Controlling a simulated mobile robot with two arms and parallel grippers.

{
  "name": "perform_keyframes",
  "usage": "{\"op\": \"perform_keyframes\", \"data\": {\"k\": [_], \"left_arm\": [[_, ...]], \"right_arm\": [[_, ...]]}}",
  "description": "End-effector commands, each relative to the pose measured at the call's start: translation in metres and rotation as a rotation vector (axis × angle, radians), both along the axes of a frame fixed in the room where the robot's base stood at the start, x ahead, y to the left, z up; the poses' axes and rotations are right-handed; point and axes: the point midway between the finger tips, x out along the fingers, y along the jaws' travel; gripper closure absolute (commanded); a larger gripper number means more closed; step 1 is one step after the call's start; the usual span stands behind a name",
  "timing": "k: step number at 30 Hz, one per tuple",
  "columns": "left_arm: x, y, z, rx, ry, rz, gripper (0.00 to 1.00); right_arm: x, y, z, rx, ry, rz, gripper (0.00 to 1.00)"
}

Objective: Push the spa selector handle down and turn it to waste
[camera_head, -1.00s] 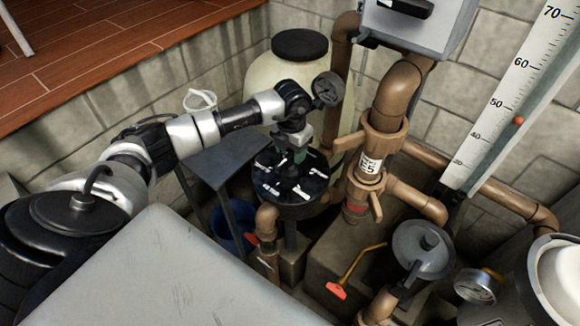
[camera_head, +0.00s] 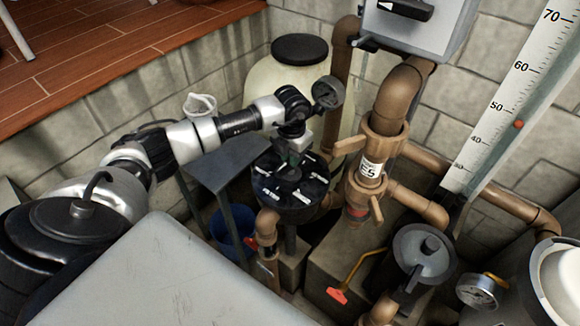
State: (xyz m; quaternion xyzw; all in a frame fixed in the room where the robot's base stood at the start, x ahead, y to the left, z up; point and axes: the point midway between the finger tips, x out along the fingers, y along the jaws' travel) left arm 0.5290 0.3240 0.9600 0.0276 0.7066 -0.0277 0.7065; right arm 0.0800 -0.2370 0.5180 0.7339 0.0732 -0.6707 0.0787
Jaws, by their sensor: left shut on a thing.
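The spa selector is a round black valve head (camera_head: 300,196) with white labels around its top, left of the pipe in the middle. My left gripper (camera_head: 291,158) points down over the middle of this top and is shut on the selector handle, which is mostly hidden beneath it. A little dark green shows between the gripper and the valve top. The label that the handle points to is too small to read. My right gripper is not in view.
Brown pipes with a tagged valve (camera_head: 371,168) stand close on the right. A cream tank (camera_head: 262,82) stands behind. A dark side table (camera_head: 222,165), a blue bucket (camera_head: 231,226) and an orange-tipped yellow lever (camera_head: 338,295) are near. A grey box (camera_head: 420,25) hangs above.

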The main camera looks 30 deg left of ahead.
Motion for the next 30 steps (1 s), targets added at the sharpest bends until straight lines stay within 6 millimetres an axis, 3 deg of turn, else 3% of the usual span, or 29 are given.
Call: {"op": "perform_keyframes", "data": {"k": [24, 30], "left_arm": [[-0.001, 0.0, -0.012, 0.0, 0.002, -0.006, 1.0], [-0.001, 0.001, -0.015, 0.002, 0.002, -0.174, 1.0]], "right_arm": [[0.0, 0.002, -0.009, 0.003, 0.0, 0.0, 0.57], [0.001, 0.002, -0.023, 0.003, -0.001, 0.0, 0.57]]}}
